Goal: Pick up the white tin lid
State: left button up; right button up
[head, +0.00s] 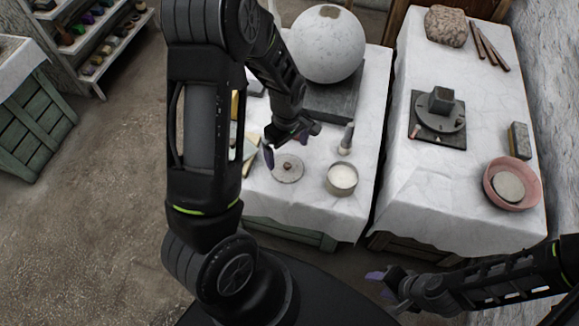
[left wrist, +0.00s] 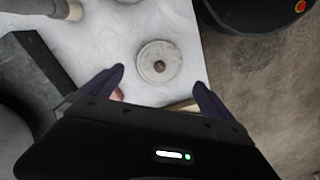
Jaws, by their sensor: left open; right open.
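The white tin lid (head: 288,168) is a pale round disc with a small brown knob at its centre. It lies flat on the white-covered table, left of an open round tin (head: 341,179) with pale contents. My left gripper (head: 285,150) is open above and just behind the lid. In the left wrist view the lid (left wrist: 159,62) lies beyond the two spread purple fingertips (left wrist: 160,80), with nothing between them. My right gripper (head: 376,285) is open and empty at the lower right, in front of the tables and away from the lid.
A large plaster sphere (head: 327,44) stands on a dark slab (head: 335,103) behind the lid. A small upright tool (head: 346,138) stands behind the tin. The right table holds a dark stand (head: 438,118) and a pink bowl (head: 490,192). Cloth in front of the lid is clear.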

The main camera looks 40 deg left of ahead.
aim_at(287, 165)
pick_arm(q)
jog(key=shift+f, duration=0.1)
jog(key=shift+f, duration=1.2)
jog(key=shift+f, duration=0.1)
notch_tip(287, 165, down, 5)
jog(key=shift+f, duration=0.1)
jog(key=shift+c, duration=0.3)
jog(key=c, duration=1.1)
